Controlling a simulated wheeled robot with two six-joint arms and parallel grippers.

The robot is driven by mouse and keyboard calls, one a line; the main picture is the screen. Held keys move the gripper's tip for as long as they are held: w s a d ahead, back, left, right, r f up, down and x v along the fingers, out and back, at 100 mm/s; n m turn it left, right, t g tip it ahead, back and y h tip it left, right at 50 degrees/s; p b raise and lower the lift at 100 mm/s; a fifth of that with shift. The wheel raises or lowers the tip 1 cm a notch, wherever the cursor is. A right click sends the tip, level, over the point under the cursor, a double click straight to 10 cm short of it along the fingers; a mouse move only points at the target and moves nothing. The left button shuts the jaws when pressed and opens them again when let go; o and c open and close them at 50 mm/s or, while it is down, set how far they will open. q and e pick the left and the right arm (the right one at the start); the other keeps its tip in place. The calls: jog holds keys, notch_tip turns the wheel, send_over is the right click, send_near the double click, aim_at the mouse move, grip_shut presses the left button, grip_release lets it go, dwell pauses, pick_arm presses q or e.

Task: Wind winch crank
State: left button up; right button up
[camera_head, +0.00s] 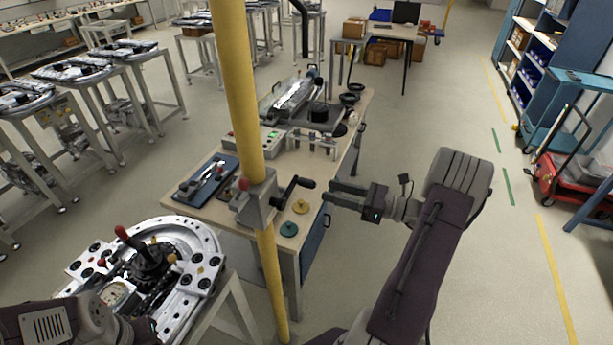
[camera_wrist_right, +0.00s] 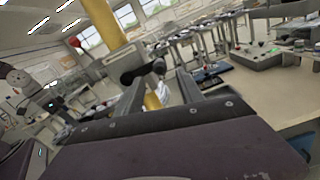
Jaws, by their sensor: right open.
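The winch (camera_head: 254,203) is a grey box fixed on a yellow post. Its dark crank (camera_head: 284,193) points right and ends in a black knob handle (camera_head: 307,183).
A wooden workbench (camera_head: 190,204) stands behind the post, with a blue tray (camera_head: 205,180), a yellow knob (camera_head: 301,206) and a green knob (camera_head: 289,229) on it.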

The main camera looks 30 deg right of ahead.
aim_at(308, 184)
jog(key=p+x, duration=0.2)
jog(key=x, duration=0.6)
jog(key=shift+s, duration=0.1)
grip_shut()
dwell(1.0)
